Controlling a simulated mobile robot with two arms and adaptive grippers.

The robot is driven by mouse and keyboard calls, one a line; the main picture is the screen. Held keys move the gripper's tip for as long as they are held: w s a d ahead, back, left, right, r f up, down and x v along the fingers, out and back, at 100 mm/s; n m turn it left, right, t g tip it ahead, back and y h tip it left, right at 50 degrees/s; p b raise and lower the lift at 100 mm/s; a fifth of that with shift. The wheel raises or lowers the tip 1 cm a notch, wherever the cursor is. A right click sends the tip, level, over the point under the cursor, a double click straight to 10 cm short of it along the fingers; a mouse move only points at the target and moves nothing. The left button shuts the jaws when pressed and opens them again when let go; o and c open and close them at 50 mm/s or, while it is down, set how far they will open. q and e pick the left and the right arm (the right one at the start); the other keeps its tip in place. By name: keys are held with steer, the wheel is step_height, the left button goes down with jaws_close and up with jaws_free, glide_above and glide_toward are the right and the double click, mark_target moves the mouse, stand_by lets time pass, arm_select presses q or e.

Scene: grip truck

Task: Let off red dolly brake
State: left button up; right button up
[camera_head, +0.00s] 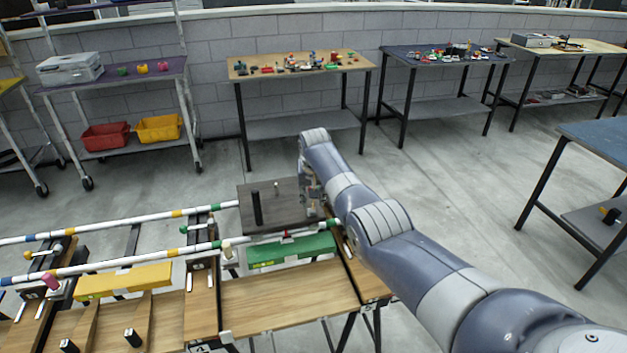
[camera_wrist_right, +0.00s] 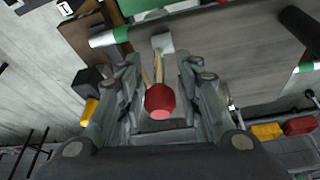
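A red knob (camera_wrist_right: 160,100) on a slim lever shows in the right wrist view, with the lever running up to a pale fitting by a dark grey board. My right gripper (camera_wrist_right: 160,78) has its fingers apart on either side of this knob and lever, with visible gaps on both sides. In the head view my right gripper (camera_head: 311,192) is at the right end of the dark grey board (camera_head: 270,212), and the red knob there is hidden behind it. My left gripper is not in view.
White rails (camera_head: 120,263) with coloured bands run leftward from the board. A yellow block (camera_head: 122,282) and a green block (camera_head: 290,251) sit along the near rail. A wooden table (camera_head: 270,303) lies below. Side tables with small objects stand at the back; open floor lies between.

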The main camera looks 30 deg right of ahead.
steer(key=v, duration=1.1)
steer(key=shift+s+f, duration=0.1)
steer(key=shift+f, duration=0.05)
